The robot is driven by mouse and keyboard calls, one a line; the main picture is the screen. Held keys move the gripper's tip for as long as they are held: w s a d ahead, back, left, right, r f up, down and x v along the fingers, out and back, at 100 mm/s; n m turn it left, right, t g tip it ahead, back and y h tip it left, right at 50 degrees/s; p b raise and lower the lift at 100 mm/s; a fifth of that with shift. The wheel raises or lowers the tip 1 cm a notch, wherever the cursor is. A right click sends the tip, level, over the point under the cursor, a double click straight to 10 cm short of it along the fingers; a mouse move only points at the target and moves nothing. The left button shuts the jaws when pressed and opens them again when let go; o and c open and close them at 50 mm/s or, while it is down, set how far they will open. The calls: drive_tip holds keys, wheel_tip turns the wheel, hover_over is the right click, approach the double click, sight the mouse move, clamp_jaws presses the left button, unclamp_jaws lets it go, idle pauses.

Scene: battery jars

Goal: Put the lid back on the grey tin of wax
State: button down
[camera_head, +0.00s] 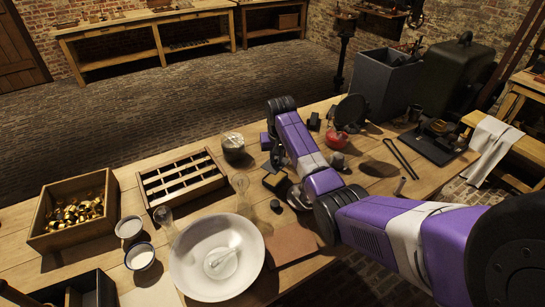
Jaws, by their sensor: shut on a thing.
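A low grey round tin (297,198) stands on the bench right of centre, partly covered by my purple forearm. It looks like the wax tin, but its inside is too small and shadowed to read. My gripper (274,162) is folded down from the wrist, to the left of the forearm and just behind the tin. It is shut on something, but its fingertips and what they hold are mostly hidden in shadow. I cannot pick out the lid for certain.
A white basin (185,262), glass flasks and a divided wooden rack (158,198) stand left. A brown board (290,245) lies in front.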

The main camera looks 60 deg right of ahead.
sight(276, 164)
drive_tip(key=shift+f+b, duration=1.75)
drive_tip(key=shift+f, duration=0.2)
drive_tip(key=shift+f+b, duration=0.5)
drive_tip(key=shift+f, duration=0.55)
drive_tip(key=shift+a+r+p, duration=0.1)
drive_tip(key=shift+p, duration=0.45)
drive_tip(key=shift+f, duration=0.2)
drive_tip(key=shift+p, duration=0.3)
idle(0.4)
drive_tip(key=c, duration=1.3)
unclamp_jaws()
